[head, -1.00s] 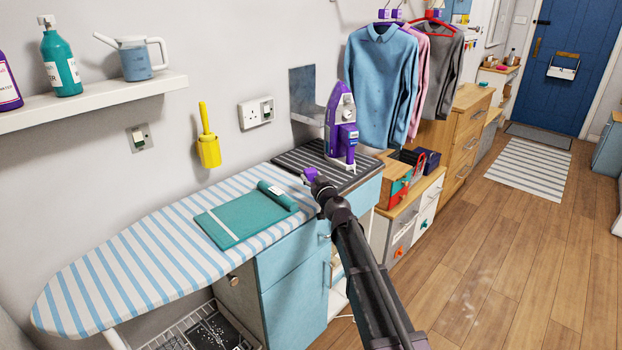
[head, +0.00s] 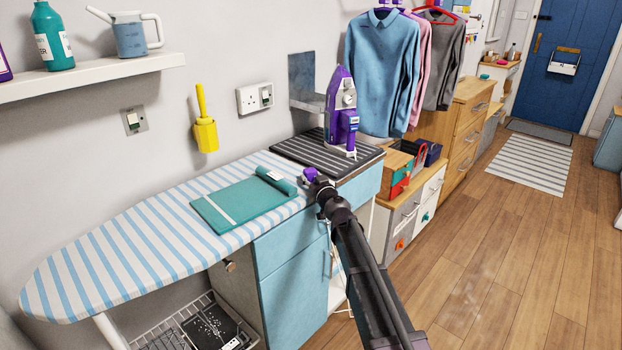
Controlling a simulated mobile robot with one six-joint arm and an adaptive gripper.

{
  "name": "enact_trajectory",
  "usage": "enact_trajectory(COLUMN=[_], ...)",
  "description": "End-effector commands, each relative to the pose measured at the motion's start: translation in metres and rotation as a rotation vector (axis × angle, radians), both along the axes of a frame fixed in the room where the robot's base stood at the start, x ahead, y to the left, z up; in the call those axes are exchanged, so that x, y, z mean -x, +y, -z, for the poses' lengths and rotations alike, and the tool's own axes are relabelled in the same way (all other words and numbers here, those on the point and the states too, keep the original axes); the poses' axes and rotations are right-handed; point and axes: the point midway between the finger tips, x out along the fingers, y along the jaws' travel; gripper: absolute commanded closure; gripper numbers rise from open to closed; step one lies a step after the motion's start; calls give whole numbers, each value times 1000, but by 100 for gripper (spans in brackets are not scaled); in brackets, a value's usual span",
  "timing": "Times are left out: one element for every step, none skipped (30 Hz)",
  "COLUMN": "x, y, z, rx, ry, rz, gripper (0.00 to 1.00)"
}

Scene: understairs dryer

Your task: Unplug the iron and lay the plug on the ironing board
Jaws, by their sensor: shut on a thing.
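My gripper (head: 316,182) is shut on a small purple plug (head: 309,174), at the front edge of the ironing board, near the rolled end of a teal cloth. Whether the plug touches the board is hard to tell. The blue-and-white striped ironing board (head: 100,262) runs from the lower left toward the middle. The purple and white iron (head: 342,112) stands upright on a black ribbed mat (head: 312,147) beyond my gripper. The white wall socket (head: 254,98) above the board has no plug in it. The iron's cord cannot be made out.
The teal cloth (head: 238,207) lies on the board, with bare stripes to its left. Shirts (head: 382,75) hang behind the iron.

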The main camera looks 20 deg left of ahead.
Motion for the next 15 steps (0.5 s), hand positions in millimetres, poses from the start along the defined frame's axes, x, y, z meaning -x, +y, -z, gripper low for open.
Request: enact_trajectory(x=[0,0,0,0,0,0,0,0,0,0,0,0,0,0,0], y=[0,0,0,0,0,0,0,0,0,0,0,0,0,0,0], z=[1,1,1,1,1,1,1,1,1,1,1,1,1,1,1], rx=[0,0,0,0,0,0,0,0,0,0,0,0,0,0,0], ry=[0,0,0,0,0,0,0,0,0,0,0,0,0,0,0], rz=[0,0,0,0,0,0,0,0,0,0,0,0,0,0,0], gripper=[100,100,100,100,100,100,100,100,100,100,35,23,15,6,4])
